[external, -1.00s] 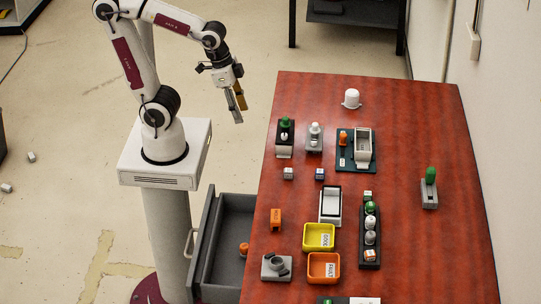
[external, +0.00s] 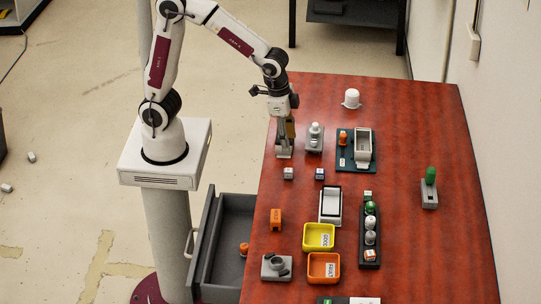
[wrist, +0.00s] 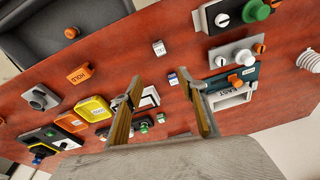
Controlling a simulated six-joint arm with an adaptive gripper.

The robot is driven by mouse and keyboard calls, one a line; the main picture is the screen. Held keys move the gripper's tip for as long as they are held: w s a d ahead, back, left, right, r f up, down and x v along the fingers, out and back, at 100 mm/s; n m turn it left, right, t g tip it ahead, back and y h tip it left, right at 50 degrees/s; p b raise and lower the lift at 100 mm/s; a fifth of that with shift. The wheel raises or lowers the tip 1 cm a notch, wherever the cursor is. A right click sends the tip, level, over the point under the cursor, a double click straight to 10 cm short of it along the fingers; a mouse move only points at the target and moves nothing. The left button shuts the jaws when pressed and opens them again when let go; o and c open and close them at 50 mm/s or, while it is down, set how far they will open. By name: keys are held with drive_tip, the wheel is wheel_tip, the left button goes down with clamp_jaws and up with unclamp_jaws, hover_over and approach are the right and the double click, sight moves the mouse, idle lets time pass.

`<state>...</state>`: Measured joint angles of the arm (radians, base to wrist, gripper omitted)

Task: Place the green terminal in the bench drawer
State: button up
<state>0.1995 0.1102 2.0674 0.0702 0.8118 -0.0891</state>
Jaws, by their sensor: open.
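A green-topped terminal (wrist: 257,10) on a black-and-white base shows at the top right of the wrist view. In the external view my gripper (external: 284,150) hides it. Another green piece (external: 430,175) stands upright on a grey base at the right of the bench, and a green-topped piece (external: 371,207) is in the dark rack. My gripper is open and empty, its two fingers (wrist: 162,90) apart in the wrist view. The bench drawer (external: 215,241) is pulled open at the left side, with an orange piece (external: 244,249) in it. The drawer also shows in the wrist view (wrist: 100,12).
A grey terminal (external: 315,138) and a dark green tray with a white box (external: 362,147) stand right of my gripper. Two small cubes (external: 289,173) lie in front. Yellow (external: 319,236) and orange (external: 324,267) bins stand nearer the front. The bench's right side is mostly clear.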

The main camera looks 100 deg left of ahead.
sight(365, 193)
drive_tip(key=shift+t, duration=0.4)
drive_tip(key=w+d+f, duration=0.2)
drive_tip(key=w+f, duration=0.1)
drive_tip(key=w, duration=0.1)
drive_tip(key=w+d+f, duration=0.2)
drive_tip(key=w, duration=0.3)
drive_tip(key=w+d+f, duration=0.2)
drive_tip(key=w+f, duration=0.1)
drive_tip(key=w, duration=0.2)
drive_tip(key=shift+w+f, duration=0.15)
drive_tip(key=shift+f, duration=0.15)
drive_tip(key=w, duration=0.1)
drive_tip(key=w+d, duration=0.1)
drive_tip(key=w, duration=0.1)
drive_tip(key=shift+w+f+n+t, duration=0.15)
drive_tip(key=shift+n+t, duration=0.15)
drive_tip(key=shift+n, duration=0.1)
drive_tip(key=shift+n+t, duration=0.5)
drive_tip(key=shift+t, duration=0.2)
drive_tip(key=w+r, duration=0.1)
drive_tip(key=w, duration=0.2)
drive_tip(key=w+d+r, duration=0.1)
drive_tip(key=shift+w+r, duration=0.15)
drive_tip(key=shift+r, duration=0.15)
drive_tip(key=shift+x, duration=1.3)
drive_tip(key=shift+x, duration=2.55)
